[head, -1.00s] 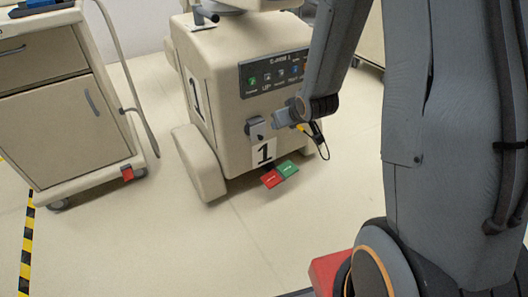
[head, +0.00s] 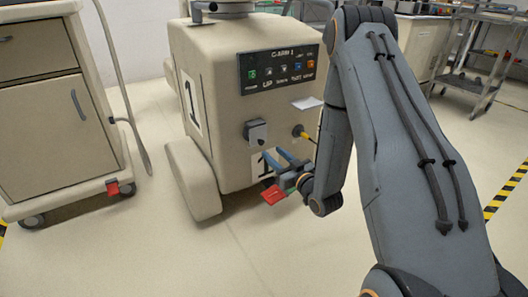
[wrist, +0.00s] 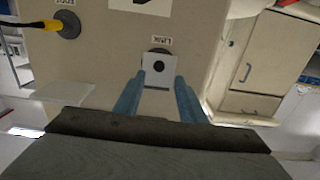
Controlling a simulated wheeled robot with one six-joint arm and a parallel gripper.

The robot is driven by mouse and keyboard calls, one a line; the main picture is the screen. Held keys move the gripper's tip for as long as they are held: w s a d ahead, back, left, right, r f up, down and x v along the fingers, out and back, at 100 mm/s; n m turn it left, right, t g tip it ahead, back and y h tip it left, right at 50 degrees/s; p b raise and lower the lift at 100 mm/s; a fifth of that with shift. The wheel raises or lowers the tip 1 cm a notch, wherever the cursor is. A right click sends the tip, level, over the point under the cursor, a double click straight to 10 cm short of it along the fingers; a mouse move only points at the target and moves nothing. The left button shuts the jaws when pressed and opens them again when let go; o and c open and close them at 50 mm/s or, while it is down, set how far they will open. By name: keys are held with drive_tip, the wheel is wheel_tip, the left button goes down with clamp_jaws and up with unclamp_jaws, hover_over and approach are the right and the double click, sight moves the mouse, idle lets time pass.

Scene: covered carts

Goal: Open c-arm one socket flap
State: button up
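The c-arm one unit (head: 225,105) is a beige cabinet labelled "C-ARM 1". Its socket flap (head: 256,132) is a small grey plate with a dark round spot on the front face, below the control panel. In the wrist view the flap (wrist: 152,78) appears upside down, with part of a dark round fitting behind it. My gripper (head: 273,159) is just below and right of the flap in the head view. In the wrist view my gripper (wrist: 157,88) is open, its blue fingers either side of the flap's near end. I cannot tell whether they touch it.
A yellow plug (head: 301,134) sits in a socket right of the flap. A white ledge (head: 307,103) juts out above it. Red and green pedals (head: 273,195) are low in front, partly hidden by my gripper. A beige drawer cart (head: 50,130) stands left; floor between is clear.

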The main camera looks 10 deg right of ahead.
sight(262, 143)
drive_tip(key=b+x, duration=0.2)
drive_tip(key=x, duration=0.5)
drive_tip(key=shift+w, duration=0.3)
clamp_jaws()
